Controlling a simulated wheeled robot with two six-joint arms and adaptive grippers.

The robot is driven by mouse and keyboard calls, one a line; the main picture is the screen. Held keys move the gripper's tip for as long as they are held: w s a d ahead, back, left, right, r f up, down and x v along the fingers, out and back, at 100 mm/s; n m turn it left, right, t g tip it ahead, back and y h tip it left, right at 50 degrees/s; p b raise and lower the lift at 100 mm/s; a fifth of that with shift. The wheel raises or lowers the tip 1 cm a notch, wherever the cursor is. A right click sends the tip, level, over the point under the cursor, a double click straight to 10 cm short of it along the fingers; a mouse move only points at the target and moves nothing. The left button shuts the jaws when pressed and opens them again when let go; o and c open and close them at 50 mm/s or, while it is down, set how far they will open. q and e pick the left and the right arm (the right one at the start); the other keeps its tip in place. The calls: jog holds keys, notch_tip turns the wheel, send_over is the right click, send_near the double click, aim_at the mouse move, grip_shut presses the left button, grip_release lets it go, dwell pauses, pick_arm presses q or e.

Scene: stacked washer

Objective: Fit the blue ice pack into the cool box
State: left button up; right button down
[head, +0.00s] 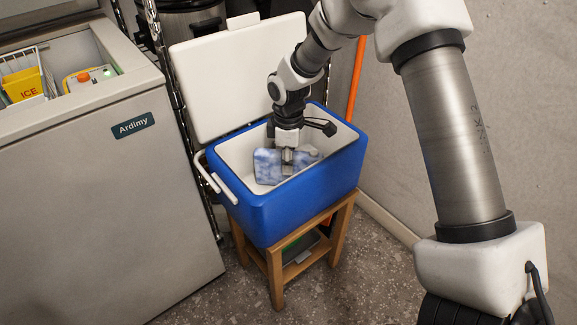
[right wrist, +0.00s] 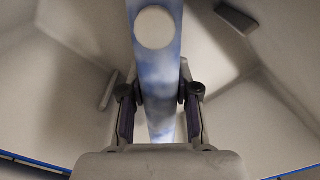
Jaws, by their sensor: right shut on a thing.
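The blue cool box (head: 305,205) stands with its white lid raised behind it and its white interior open. The blue and white mottled ice pack (head: 267,168) is inside the box, below the rim, standing on edge or tilted. My right gripper (head: 287,160) reaches down into the box and is shut on the ice pack. In the right wrist view, the ice pack (right wrist: 158,75) runs edge-on between the two fingers, with a round white cap near the top. The gripper (right wrist: 160,95) has a finger on each side of it. The pack's lower edge is hidden. My left gripper is not in view.
The box rests on a wooden stool (head: 277,275). An open grey chest freezer (head: 90,170) stands at the left, with a yellow ICE container (head: 22,85) inside. The raised lid (head: 235,75) is close behind my right arm. A wall bounds the right side. Small ledges (right wrist: 237,18) show on the box's inner walls.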

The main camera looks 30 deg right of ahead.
jog(key=shift+r, duration=0.1)
jog(key=c, duration=0.8)
grip_release()
jog(key=shift+c, duration=0.2)
notch_tip(320, 180, up, 12)
jog(key=p, duration=0.4)
jog(key=shift+r+p, duration=0.1)
jog(key=shift+p, duration=0.3)
